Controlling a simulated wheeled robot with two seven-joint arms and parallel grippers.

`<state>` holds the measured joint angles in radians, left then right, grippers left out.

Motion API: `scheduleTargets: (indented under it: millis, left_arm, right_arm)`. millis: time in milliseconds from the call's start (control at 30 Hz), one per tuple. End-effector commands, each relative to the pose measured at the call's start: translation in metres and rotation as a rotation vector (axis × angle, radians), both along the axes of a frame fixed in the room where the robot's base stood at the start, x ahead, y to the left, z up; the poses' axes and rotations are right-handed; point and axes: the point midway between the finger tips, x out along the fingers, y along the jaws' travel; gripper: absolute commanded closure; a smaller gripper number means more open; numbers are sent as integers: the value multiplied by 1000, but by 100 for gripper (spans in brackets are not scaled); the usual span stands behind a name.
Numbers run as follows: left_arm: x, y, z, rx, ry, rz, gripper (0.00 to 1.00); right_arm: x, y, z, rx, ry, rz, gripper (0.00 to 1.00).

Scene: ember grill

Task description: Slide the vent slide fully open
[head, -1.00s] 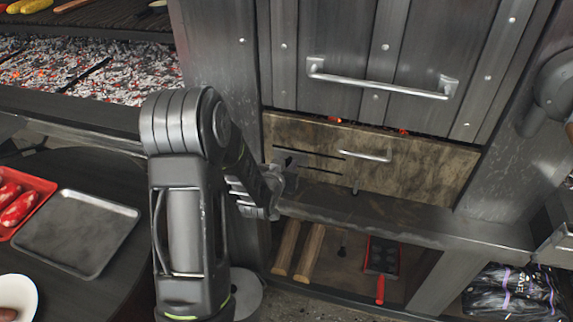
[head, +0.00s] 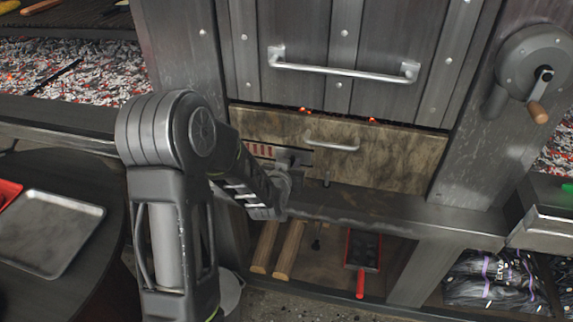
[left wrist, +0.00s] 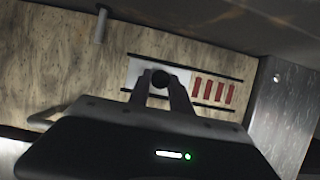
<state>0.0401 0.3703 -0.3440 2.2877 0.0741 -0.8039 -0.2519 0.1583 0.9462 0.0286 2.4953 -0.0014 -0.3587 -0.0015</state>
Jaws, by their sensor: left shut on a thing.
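The vent slide is a small pale metal plate (left wrist: 136,76) between two dark rails on the mottled tan drawer front; it also shows in the head view (head: 294,157). In the left wrist view it sits at the left end of the rails, with several red slots (left wrist: 212,90) uncovered to its right. In the head view the red slots (head: 260,150) show left of the plate. My left gripper (left wrist: 159,82) is shut on the slide's dark round knob, one finger on each side. My right gripper is out of view.
The drawer handle (head: 332,145) is right of the slide in the head view. A door with a long handle (head: 343,69) is above, and a steel ledge (head: 400,215) runs below. A hand crank (head: 540,85) is at right; a steel tray (head: 48,230) lies at left.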

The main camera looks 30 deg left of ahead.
Motion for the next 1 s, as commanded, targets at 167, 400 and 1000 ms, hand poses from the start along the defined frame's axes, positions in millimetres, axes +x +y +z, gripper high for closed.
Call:
scheduleTargets:
  millis: [167, 400, 1000]
  left_arm:
    - [1, -6, -1, -2, 2, -14, 69]
    - [1, -4, -1, -1, 2, -9, 54]
    - [-42, -18, 20, -3, -1, -7, 54]
  right_arm:
    - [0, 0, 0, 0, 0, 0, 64]
    - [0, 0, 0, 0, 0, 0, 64]
    - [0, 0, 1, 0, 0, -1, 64]
